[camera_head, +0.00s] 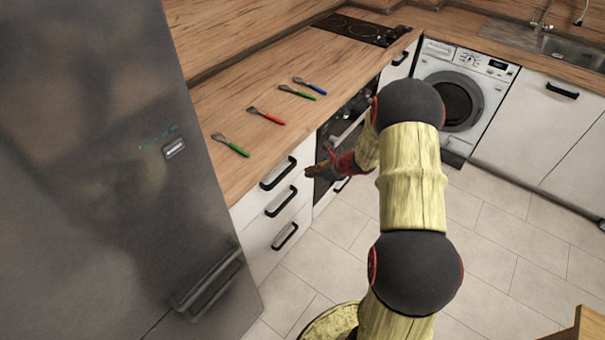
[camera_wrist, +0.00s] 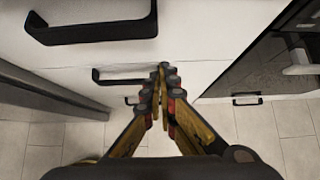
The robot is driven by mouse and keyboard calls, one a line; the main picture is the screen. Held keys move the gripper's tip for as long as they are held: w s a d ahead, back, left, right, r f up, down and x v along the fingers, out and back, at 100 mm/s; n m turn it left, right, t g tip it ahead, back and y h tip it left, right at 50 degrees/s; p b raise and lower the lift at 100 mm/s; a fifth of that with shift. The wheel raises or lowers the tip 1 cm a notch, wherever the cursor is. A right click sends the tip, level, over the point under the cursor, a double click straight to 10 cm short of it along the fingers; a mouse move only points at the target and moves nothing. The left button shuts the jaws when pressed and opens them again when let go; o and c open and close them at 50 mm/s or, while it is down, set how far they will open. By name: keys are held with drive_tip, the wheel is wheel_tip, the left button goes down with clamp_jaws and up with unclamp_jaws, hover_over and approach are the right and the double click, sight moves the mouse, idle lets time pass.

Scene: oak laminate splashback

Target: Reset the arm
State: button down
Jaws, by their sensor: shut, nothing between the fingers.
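My gripper (camera_head: 316,171) hangs in front of the white drawers, below the countertop edge, with my arm stretching from the lower right of the head view. In the wrist view my gripper (camera_wrist: 162,70) is shut and its fingertips meet with nothing between them. It points at the drawer fronts (camera_wrist: 180,45), which have black handles. I cannot tell how close the fingertips are to the drawer fronts.
Several forks with green, red and blue handles, one red (camera_head: 266,116), lie on the wooden countertop (camera_head: 240,85). A grey fridge (camera_head: 90,190) stands left. An oven (camera_head: 345,125), a washing machine (camera_head: 464,95) and a sink (camera_head: 570,50) are beyond. The tiled floor (camera_head: 500,240) is open.

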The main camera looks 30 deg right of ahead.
drive_tip(key=p+v, duration=0.1)
drive_tip(key=v, duration=0.5)
drive_tip(key=shift+s, duration=0.15)
drive_tip(key=shift+f, duration=0.1)
drive_tip(key=s+a+r+n+g+y, duration=0.2)
drive_tip(key=s+a+r+n+g, duration=0.4)
drive_tip(key=s+a+n, duration=0.8)
drive_tip(key=s+a+r+n+t+h, duration=0.1)
drive_tip(key=s+a+r+n+h, duration=0.1)
drive_tip(key=s+r+n, duration=0.3)
drive_tip(key=s+a+r+n+t+h, duration=0.1)
drive_tip(key=s+a+r+n, duration=0.4)
drive_tip(key=r, duration=0.6)
drive_tip(key=s+a+r+n+t+h, duration=0.1)
drive_tip(key=s+a+r+n+h, duration=0.1)
drive_tip(key=r+n, duration=0.5)
wheel_tip(320, 180, up, 2)
drive_tip(key=s+a, duration=0.1)
drive_tip(key=s, duration=0.1)
drive_tip(key=shift+s+a+h, duration=0.2)
drive_tip(key=shift+s+h, duration=0.1)
drive_tip(key=shift+s, duration=0.1)
